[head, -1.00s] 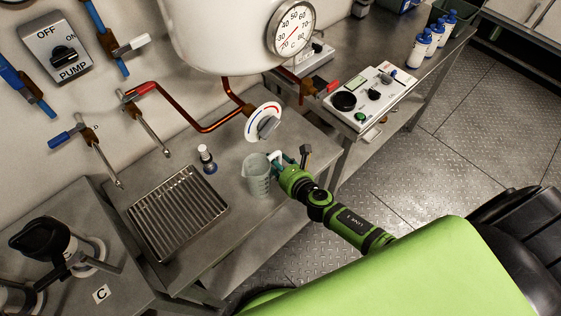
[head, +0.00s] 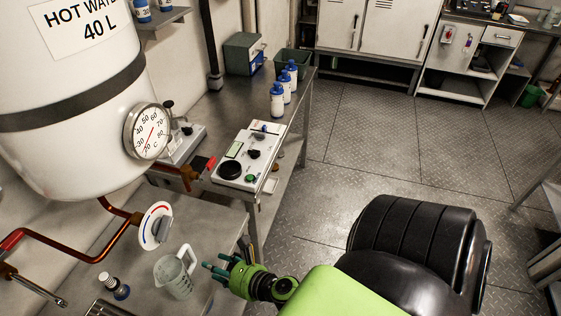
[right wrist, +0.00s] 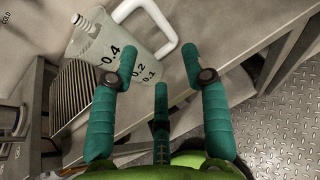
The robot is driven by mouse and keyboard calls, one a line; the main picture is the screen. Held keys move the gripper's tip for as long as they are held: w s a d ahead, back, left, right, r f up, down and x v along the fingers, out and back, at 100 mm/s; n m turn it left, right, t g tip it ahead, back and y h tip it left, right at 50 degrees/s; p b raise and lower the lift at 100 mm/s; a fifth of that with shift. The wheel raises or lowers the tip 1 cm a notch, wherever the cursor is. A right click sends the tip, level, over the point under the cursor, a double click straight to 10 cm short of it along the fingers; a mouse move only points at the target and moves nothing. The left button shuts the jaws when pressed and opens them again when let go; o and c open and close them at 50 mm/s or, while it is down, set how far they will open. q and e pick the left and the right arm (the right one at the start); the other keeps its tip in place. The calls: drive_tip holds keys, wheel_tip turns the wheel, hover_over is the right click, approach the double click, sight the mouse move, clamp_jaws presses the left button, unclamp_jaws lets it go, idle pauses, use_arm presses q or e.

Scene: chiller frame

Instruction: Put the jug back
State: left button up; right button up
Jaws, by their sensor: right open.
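The jug (head: 173,278) is a clear measuring jug with a white handle, standing upright on the steel bench at the lower left of the head view. In the right wrist view the jug (right wrist: 100,58) shows dark volume marks, and its handle curves toward my fingers. My right gripper (head: 212,268) has teal fingers. It is just right of the jug, open and empty, with the handle outside its fingers. The right gripper (right wrist: 160,75) also shows its spread fingers in the wrist view. My left gripper is not in view.
A small bottle (head: 116,287) stands left of the jug. The white dial (head: 155,226) and copper pipe (head: 75,258) are close behind it. The hot water tank (head: 75,120) hangs above. A control box (head: 247,158) sits on the farther bench. Open floor (head: 375,150) lies to the right.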

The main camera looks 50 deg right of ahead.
drive_tip(key=s+d+f+m+g+h, duration=0.1)
drive_tip(key=s+d+f+m+g, duration=0.1)
drive_tip(key=s+f+m, duration=0.35)
drive_tip(key=s+d+f+m+g+h, duration=0.1)
drive_tip(key=s+d+f+m+g, duration=0.15)
drive_tip(key=f+m, duration=0.6)
drive_tip(key=s+d+f+m+g, duration=0.1)
drive_tip(key=s+f+m+g, duration=0.1)
drive_tip(key=s+f+m, duration=0.5)
drive_tip(key=s+a+f+m+g, duration=0.2)
drive_tip(key=s+f+m, duration=0.3)
drive_tip(key=s+m, duration=0.2)
drive_tip(key=s+a+f+m+g, duration=0.1)
drive_tip(key=s+f+m+g, duration=0.2)
drive_tip(key=s+f+m, duration=0.3)
drive_tip(key=s+m, duration=0.1)
drive_tip(key=s, duration=0.2)
drive_tip(key=shift+s+a+g, duration=0.35)
drive_tip(key=shift+f, duration=0.15)
drive_tip(key=shift+f+b, duration=0.95)
drive_tip(key=shift+b, duration=0.1)
